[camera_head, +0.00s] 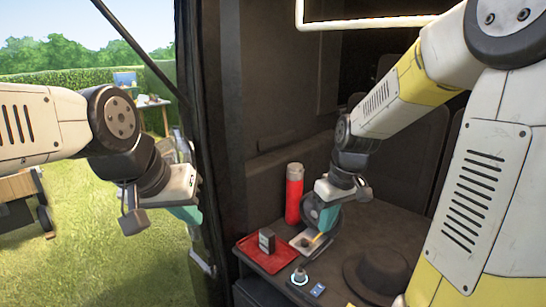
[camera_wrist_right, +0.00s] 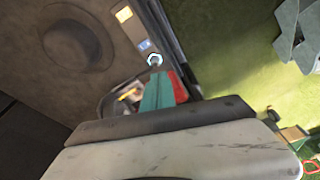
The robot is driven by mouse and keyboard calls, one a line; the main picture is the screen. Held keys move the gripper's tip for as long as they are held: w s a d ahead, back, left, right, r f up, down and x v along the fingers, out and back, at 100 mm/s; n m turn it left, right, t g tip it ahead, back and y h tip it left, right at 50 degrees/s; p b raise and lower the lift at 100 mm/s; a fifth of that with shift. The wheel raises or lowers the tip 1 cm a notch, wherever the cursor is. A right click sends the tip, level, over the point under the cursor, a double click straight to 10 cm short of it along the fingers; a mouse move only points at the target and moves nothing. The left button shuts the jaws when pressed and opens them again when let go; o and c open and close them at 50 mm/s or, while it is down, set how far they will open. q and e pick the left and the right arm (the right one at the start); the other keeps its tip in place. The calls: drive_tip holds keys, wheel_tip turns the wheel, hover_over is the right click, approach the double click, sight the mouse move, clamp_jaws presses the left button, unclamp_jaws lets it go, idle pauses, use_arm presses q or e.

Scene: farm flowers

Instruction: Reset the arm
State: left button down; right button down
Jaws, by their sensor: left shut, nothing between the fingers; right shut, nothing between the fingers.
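My left arm comes in from the left over the grass. Its teal-fingered gripper (camera_head: 187,214) hangs empty outside the vehicle, near the door frame, and its fingers look closed. My right arm reaches down into the vehicle. Its gripper (camera_head: 327,218) is shut and empty above the dark table, just over a small grey tray (camera_head: 300,245). In the right wrist view the teal fingers (camera_wrist_right: 158,92) are together, and part of the grey tray shows beside them. I cannot tell whether the fingertips touch the tray.
A red flask (camera_head: 294,195) stands left of my right gripper. A dark hat (camera_head: 377,272), a small round-topped item (camera_head: 300,277) and a blue card (camera_head: 317,290) lie in front. The door frame (camera_head: 210,130) separates the two arms.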

drive_tip(key=s+r+m+t, duration=0.4)
drive_tip(key=s+r+m, duration=0.1)
drive_tip(key=s+r, duration=0.6)
drive_tip(key=shift+s+r+y, duration=0.25)
drive_tip(key=shift+s+y, duration=0.05)
drive_tip(key=shift+s, duration=0.7)
